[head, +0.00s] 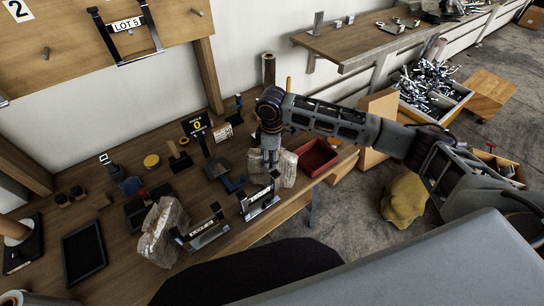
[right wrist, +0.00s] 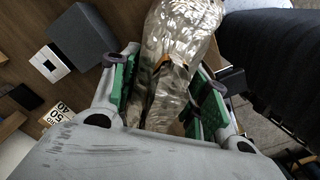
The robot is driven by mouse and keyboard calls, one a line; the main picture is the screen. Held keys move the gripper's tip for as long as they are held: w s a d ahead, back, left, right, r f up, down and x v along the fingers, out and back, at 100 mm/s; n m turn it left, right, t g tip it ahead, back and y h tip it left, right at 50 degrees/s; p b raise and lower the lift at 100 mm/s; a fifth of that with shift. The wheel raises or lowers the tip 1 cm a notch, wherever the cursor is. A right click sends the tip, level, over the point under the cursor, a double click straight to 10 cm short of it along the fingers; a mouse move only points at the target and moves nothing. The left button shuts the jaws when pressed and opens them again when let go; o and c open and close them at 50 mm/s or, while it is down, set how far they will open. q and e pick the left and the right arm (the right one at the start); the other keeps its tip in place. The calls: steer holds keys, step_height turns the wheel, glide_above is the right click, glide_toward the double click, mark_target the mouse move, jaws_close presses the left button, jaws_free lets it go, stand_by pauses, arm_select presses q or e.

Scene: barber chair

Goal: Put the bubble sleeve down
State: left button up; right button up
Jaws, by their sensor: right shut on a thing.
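The bubble sleeve (head: 288,168) is a pale, crinkled, see-through wrap. My right gripper (head: 271,160) points down over the workbench and is shut on it. In the right wrist view the sleeve (right wrist: 183,40) runs between the two green-padded fingers of the gripper (right wrist: 163,88). Whether its underside touches the bench cannot be told. A second similar wrapped bundle (head: 163,232) stands at the bench's front left. My left gripper is not in view.
A red tray (head: 318,156) lies just right of the held sleeve. Two black-and-silver labelled holders (head: 203,232) (head: 260,200) stand along the front edge. A dark block (head: 226,174) and a yellow-numbered sign (head: 197,126) stand behind. The bench (head: 110,240) has some bare wood at the left.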

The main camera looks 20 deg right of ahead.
steer(key=shift+f, duration=0.15)
steer(key=o, duration=0.6)
step_height(320, 180, up, 12)
steer(key=shift+r+b, duration=0.1)
steer(key=shift+b, duration=0.3)
stand_by(0.5)
stand_by(0.4)
